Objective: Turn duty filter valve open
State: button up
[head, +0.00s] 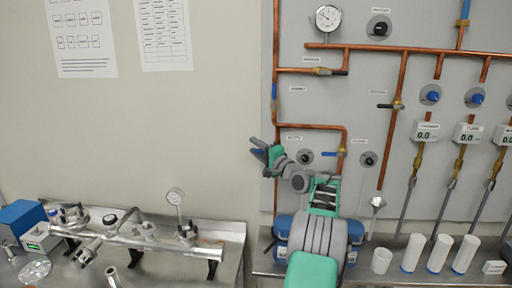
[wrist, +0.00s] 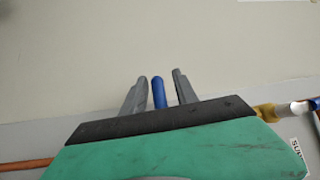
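My gripper (head: 262,152) is at the left edge of the grey panel, beside the left vertical copper pipe. In the wrist view, my gripper (wrist: 160,82) is open, with a blue lever handle (wrist: 158,92) between its two fingers. A gap shows on each side of the handle, so the fingers look clear of it. In the wrist view the handle stands roughly crosswise to the copper pipe (wrist: 28,164). My gripper hides the handle's base and the valve body. The small labels are too blurred to tell surely which valve is the duty filter valve.
Another blue-handled valve (head: 341,152) is on the parallel pipe to the right, close to my wrist. Black knobs (head: 305,157) are on the panel nearby. A pressure gauge (head: 328,18) is at the top.

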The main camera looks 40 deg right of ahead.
grip_shut()
dwell(1.4)
